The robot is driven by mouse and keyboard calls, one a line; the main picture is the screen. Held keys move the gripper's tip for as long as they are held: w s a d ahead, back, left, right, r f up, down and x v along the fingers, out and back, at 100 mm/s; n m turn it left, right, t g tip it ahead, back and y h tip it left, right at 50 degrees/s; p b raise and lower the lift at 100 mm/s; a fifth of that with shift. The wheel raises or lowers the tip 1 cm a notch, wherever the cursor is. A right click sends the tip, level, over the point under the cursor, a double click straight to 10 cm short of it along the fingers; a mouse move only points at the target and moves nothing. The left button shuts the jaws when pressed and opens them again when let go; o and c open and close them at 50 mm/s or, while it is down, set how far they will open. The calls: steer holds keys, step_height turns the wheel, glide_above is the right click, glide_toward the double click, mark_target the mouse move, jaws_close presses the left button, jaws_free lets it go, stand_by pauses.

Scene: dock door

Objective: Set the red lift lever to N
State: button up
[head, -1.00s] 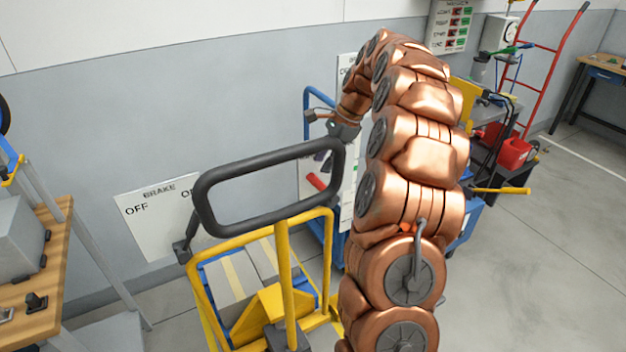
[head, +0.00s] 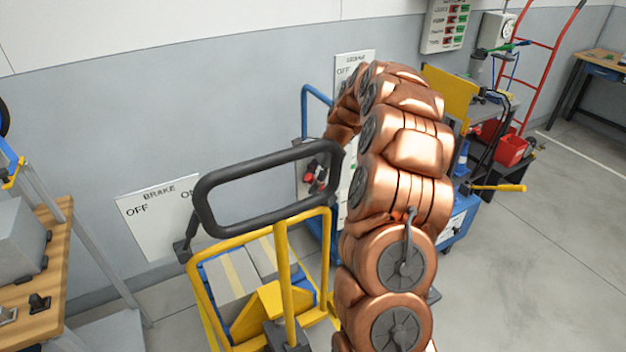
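The red lever (head: 309,177) shows as a small red patch in the head view, seen through the gap by the right end of the black handle loop. My gripper (head: 317,183) hangs down behind that loop, close beside the red lever. The loop hides part of it, and its fingers are small and dark. I cannot tell whether they touch the lever or are open or shut. No N mark is readable. A white panel (head: 355,68) behind my arm shows "OFF" and is mostly covered by the arm.
A yellow pallet truck with a black handle loop (head: 215,222) stands in front of the lever. A BRAKE sign (head: 160,215) is on the wall at left. A wooden bench (head: 40,290) is at left. A blue cart (head: 460,225) stands at right, with open floor beyond.

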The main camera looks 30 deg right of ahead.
jaws_close()
stand_by(0.4)
